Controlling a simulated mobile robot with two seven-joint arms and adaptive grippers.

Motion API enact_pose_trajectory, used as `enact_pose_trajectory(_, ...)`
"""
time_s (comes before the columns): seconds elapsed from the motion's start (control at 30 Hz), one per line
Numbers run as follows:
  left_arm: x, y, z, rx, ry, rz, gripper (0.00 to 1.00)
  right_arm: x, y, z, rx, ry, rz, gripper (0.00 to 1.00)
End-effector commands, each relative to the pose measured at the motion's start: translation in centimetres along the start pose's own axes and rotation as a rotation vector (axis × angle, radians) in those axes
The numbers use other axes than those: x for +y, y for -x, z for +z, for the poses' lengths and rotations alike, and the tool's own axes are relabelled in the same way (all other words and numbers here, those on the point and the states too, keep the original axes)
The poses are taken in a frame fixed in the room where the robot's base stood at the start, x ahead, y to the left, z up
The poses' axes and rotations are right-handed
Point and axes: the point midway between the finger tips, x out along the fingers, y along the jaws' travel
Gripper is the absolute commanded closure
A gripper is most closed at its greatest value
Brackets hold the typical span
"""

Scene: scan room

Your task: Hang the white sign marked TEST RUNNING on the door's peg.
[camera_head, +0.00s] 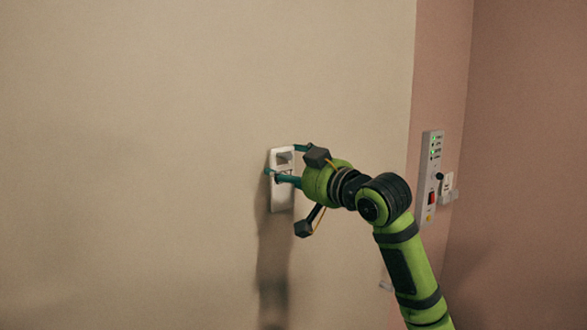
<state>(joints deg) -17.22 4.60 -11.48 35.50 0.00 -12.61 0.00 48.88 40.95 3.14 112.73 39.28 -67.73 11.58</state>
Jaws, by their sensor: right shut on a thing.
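The white sign (281,198) is a small upright plate with an opening near its top, in the middle of the head view. Its lettering cannot be made out. My right gripper (284,165) comes in from the right and is shut on the upper part of the sign, with teal fingers around it. The sign is in front of the beige door (150,130), close to its face; I cannot tell whether it touches. The door's peg cannot be seen, perhaps hidden by the sign or gripper. My left gripper is not in view.
A grey wall panel (431,180) with green lights, a red switch and a yellow button is on the pink wall right of the door. A small pale fitting (386,286) shows low near the door's right edge, partly behind my arm. The door's left side is bare.

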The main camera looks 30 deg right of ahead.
Motion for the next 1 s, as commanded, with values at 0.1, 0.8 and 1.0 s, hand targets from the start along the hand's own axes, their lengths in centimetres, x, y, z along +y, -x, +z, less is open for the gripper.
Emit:
enact_pose_trajectory(0.1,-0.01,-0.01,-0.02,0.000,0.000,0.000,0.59,0.01,0.00,0.02,0.000,0.000,0.000,0.46)
enact_pose_trajectory(0.8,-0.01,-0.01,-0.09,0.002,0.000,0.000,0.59,0.02,0.01,0.02,-0.001,0.000,0.000,0.00)
enact_pose_trajectory(1.0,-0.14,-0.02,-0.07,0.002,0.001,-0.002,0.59,0.08,0.68,0.08,-0.002,0.001,0.002,0.00)
